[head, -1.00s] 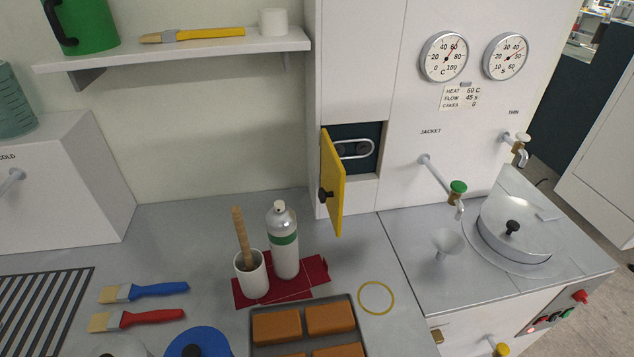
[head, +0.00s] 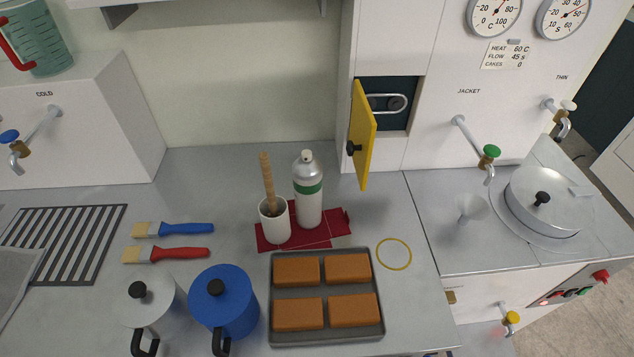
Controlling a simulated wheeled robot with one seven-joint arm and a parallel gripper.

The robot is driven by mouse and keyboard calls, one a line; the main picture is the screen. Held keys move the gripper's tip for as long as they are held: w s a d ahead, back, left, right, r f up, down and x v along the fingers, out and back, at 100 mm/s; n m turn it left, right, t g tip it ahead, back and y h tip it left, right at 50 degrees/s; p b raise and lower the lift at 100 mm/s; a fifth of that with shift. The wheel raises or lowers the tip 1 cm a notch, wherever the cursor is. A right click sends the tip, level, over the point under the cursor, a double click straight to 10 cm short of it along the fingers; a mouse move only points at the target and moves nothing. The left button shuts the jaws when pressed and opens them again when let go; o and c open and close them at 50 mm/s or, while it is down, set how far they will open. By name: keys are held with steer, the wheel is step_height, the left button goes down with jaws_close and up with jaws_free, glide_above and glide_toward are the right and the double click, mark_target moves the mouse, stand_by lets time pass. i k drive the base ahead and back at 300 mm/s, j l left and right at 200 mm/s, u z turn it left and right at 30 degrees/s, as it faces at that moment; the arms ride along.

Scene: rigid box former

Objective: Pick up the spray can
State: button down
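The spray can (head: 309,204) is silver and white with a green band and a pale nozzle on top. It stands upright on the dark red cloth (head: 325,228) on the grey counter, in the middle of the head view. A white cup (head: 275,222) with a wooden-handled tool in it stands just left of the can and hides part of the cloth. My gripper is not in view.
A tray (head: 327,337) of brown blocks lies in front of the can. The open yellow door (head: 362,140) is behind it to the right. A blue pot (head: 222,303), a grey pot (head: 150,305) and two brushes (head: 170,229) are to the left. A yellow ring (head: 394,253) lies right.

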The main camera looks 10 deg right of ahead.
mark_target(307, 176)
steer(key=j+z, duration=0.1)
steer(key=j, duration=1.25)
steer(key=k+j+z, duration=0.15)
steer(key=j, duration=1.25)
steer(key=k+z, duration=0.05)
